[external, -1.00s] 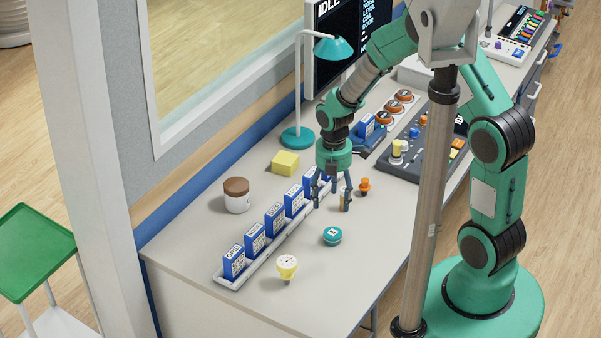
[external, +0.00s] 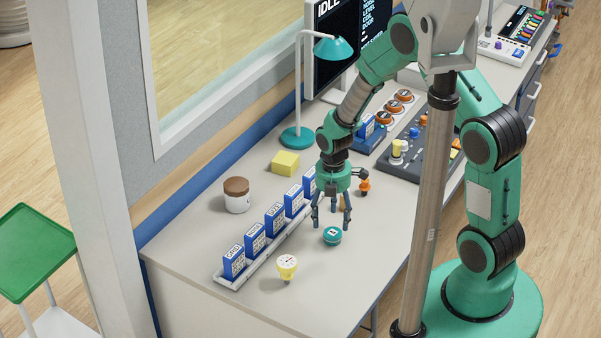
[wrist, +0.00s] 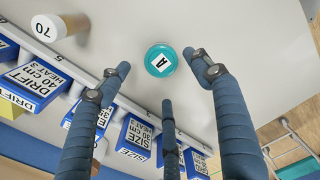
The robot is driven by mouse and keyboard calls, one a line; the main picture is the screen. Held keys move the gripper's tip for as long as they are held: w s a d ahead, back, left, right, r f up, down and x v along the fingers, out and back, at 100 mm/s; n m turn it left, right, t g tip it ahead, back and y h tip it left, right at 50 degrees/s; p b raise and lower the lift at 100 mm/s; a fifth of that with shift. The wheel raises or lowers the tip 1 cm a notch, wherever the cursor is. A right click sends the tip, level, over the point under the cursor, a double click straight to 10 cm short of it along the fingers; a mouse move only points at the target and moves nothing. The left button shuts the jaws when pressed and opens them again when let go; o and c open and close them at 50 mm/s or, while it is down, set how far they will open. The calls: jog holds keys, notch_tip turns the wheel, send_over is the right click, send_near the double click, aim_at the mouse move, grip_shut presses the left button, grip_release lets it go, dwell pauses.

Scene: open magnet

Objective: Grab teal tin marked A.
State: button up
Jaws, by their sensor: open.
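The teal tin marked A (external: 332,236) is a small round tin with a white label on its lid, lying on the grey desk in the external view. My gripper (external: 332,222) hangs above the desk just behind the tin, fingers pointing down. The tin appears apart from the fingers.
A white rack (external: 226,282) with several blue labelled cartridges (external: 255,241) runs left of the tin. A brown-lidded jar (external: 237,196) is farther left. Desk right of the tin is clear.

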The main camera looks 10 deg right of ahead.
aim_at(333, 232)
jog(key=shift+f, duration=0.65)
jog(key=shift+f, duration=0.1)
jog(key=shift+s+d+f+b, duration=0.15)
jog(key=shift+f+b, duration=0.55)
jog(key=shift+f, duration=1.8)
jog(key=c, duration=1.2)
